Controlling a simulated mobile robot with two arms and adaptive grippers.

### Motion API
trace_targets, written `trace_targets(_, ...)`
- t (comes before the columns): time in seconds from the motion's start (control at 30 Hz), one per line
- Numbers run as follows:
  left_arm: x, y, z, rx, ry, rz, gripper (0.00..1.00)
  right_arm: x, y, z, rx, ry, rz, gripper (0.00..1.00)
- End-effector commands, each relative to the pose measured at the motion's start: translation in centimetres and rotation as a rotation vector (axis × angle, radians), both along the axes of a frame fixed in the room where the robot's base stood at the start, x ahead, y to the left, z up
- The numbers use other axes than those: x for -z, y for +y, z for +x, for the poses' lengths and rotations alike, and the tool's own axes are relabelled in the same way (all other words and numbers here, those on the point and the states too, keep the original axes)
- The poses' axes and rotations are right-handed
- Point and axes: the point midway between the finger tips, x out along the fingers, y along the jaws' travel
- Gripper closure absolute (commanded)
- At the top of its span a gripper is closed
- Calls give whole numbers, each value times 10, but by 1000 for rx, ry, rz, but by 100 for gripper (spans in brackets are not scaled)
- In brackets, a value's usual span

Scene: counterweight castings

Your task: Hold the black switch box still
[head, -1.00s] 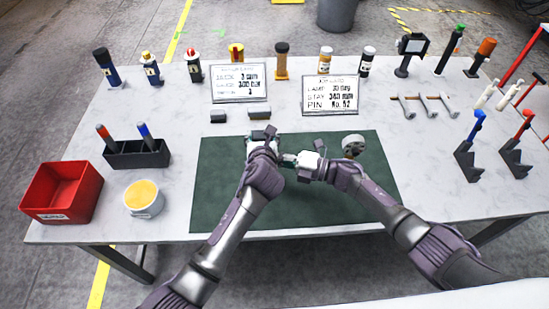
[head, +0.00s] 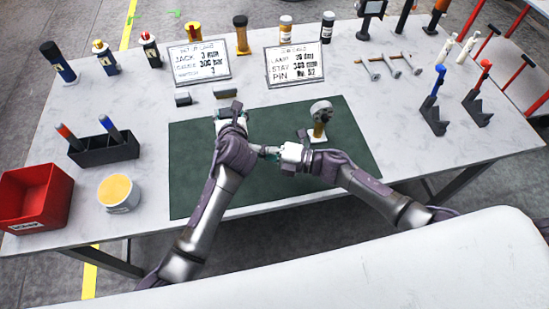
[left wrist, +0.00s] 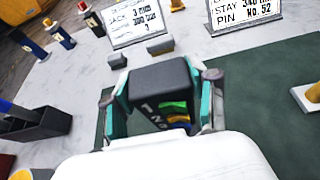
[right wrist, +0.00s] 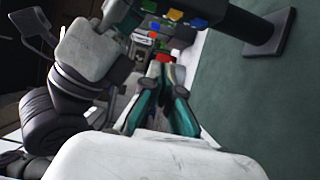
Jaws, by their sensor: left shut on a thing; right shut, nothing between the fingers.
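The black switch box (left wrist: 160,82) is upright between the fingers of my left gripper (left wrist: 160,103) in the left wrist view. Numbers and green, yellow and blue switches show on its face. In the head view my left gripper (head: 231,116) is over the back left part of the green mat (head: 190,185), and the arm hides most of the box. My right gripper (head: 266,152) is shut and empty, in front and to the right of the left one. In the right wrist view its fingertips (right wrist: 163,78) are apart from the coloured switches (right wrist: 175,14) at the top.
A round grey part on a yellow stem (head: 320,118) stands on the mat to the right. A black holder (head: 104,150), a white tub (head: 118,192) and a red bin (head: 38,195) are at left.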

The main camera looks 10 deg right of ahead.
Motion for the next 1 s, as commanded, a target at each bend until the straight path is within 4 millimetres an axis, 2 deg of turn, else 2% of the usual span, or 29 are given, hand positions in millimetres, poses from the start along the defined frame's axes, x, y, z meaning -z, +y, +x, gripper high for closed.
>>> trace_targets(0.1, 1, 0, -1, 0, 3, -3, 98, 2, -20, -20, -2, 3, -2, 100)
trace_targets(0.3, 1, 0, 0, -1, 3, -3, 98, 1, -41, -40, -3, 1, 0, 100)
trace_targets(0.47, 1, 0, 0, -1, 3, -2, 98, 0, -47, -46, -4, 0, 1, 100)
trace_targets(0.83, 1, 1, 0, -1, 2, -1, 98, 0, -47, -46, -4, 0, 1, 100)
trace_targets(0.87, 1, 1, 0, -1, 2, -1, 41, 0, -47, -46, -4, 0, 1, 100)
trace_targets(1.0, 1, 1, 0, -2, 1, 0, 17, 0, -47, -46, -4, 0, 1, 100)
